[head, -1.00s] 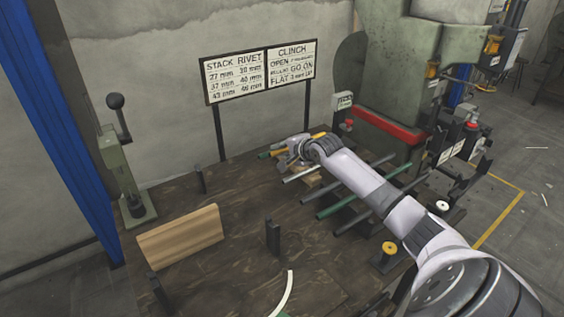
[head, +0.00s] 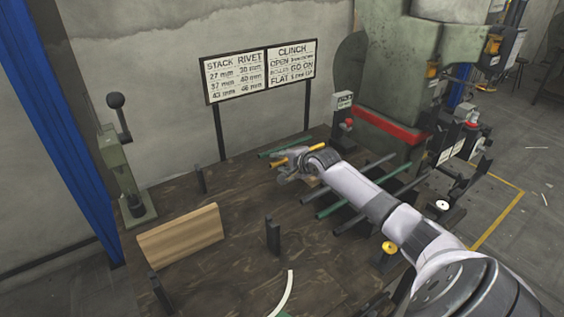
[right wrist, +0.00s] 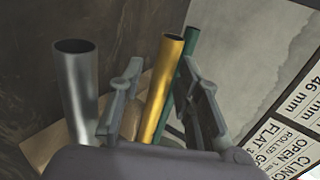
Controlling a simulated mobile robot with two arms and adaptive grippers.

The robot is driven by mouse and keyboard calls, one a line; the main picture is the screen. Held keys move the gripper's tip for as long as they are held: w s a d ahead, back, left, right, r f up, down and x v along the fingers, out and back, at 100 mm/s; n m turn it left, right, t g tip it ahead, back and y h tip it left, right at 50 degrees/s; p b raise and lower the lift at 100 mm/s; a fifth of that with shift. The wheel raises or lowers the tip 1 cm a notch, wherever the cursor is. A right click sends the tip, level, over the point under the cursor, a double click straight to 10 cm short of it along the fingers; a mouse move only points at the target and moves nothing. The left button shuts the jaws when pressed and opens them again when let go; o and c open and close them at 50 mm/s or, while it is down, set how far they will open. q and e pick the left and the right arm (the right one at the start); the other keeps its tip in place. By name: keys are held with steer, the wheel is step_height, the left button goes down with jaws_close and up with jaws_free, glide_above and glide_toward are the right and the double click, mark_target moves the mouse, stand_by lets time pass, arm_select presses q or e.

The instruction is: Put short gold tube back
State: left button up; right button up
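The short gold tube (head: 314,147) lies across my right gripper (head: 284,173), over the far part of the bench. In the right wrist view the gold tube (right wrist: 166,80) runs between the two fingers of my right gripper (right wrist: 163,92), its open end pointing up. A green tube (right wrist: 191,42) shows behind the right finger. A wider grey tube (right wrist: 76,85) stands out left of the left finger. My left gripper is not in view.
Long green and grey tubes (head: 333,207) lie on the bench right of the gripper, partly under my arm. A wooden block (head: 180,236), a hand-lever press (head: 128,165) and dark posts (head: 273,238) stand left. A sign board (head: 262,75) stands behind.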

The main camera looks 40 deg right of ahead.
steer(key=shift+r, duration=0.15)
steer(key=v, duration=1.2)
steer(key=shift+p, duration=0.45)
